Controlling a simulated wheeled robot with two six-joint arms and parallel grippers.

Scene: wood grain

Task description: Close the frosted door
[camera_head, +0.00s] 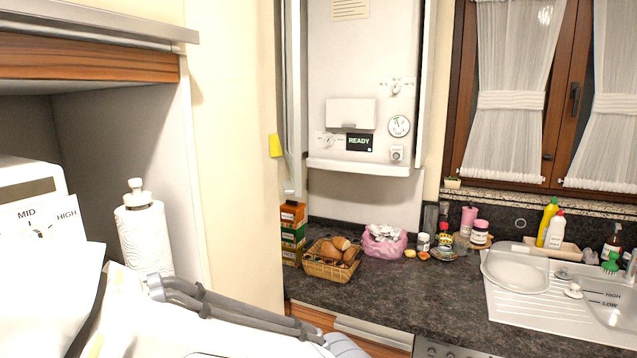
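A narrow pale upright panel (293,90) stands nearly edge-on at the left side of the boiler recess. It may be the frosted door standing open, but its face is too foreshortened to tell. A second thin pale upright edge (428,80) stands at the right side of the recess. Between them, the white boiler front is exposed, with its READY display, dial and knobs. White and dark grey parts of my own arm fill the lower left, well below the panel. I cannot make out the fingertips of either gripper.
A dark counter (390,300) holds a bread basket (328,270), a pink bag (384,246), stacked boxes (292,235) and small jars below the boiler. A sink (545,305) is at right. A cream wall (235,150) and paper roll (145,235) are at left.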

